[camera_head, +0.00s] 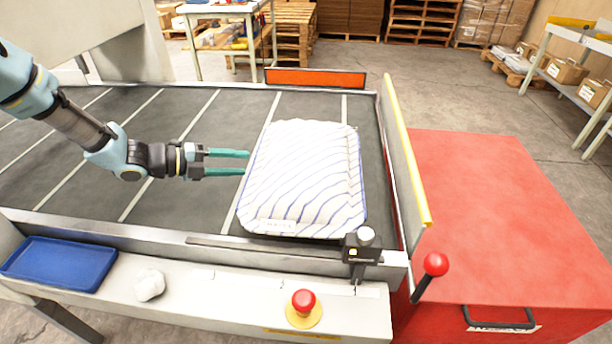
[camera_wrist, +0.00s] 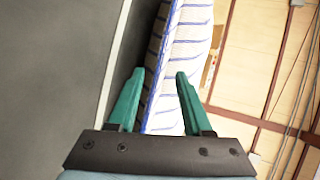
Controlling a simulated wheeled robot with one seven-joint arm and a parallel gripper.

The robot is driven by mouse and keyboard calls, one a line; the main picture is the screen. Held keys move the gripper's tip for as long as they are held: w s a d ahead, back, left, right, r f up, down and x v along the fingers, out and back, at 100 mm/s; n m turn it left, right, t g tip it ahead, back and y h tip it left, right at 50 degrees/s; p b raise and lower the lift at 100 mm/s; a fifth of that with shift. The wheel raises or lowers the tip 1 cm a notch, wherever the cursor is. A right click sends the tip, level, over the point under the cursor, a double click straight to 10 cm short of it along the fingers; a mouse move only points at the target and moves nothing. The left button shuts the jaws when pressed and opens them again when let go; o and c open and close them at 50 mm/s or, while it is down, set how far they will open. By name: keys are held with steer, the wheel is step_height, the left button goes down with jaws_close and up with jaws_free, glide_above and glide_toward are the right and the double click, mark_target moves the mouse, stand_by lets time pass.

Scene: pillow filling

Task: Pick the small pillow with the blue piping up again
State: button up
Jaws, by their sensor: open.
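The pillow (camera_head: 303,180), white with blue wavy stripes and blue piping, lies flat on the dark conveyor belt (camera_head: 60,150) near its right end. My gripper (camera_head: 248,163) comes in from the left in the head view, with its two green fingers open and their tips at the pillow's left edge. In the wrist view the pillow (camera_wrist: 185,50) stands ahead of my gripper (camera_wrist: 164,80), its near edge showing between the open fingers. I cannot tell whether the fingers touch it.
A yellow-topped side guard (camera_head: 405,150) stands right of the pillow, with a red cabinet (camera_head: 500,210) beyond. An orange-red plate (camera_head: 315,78) is at the back edge. A black bracket (camera_head: 362,250) is near the pillow's front corner. A blue tray (camera_head: 60,263) and red button (camera_head: 303,300) are in front.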

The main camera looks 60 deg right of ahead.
mark_target(255, 163)
steer(key=shift+x, duration=2.6)
jaws_close()
steer(key=shift+w+f, duration=0.1)
steer(key=shift+w, duration=0.05)
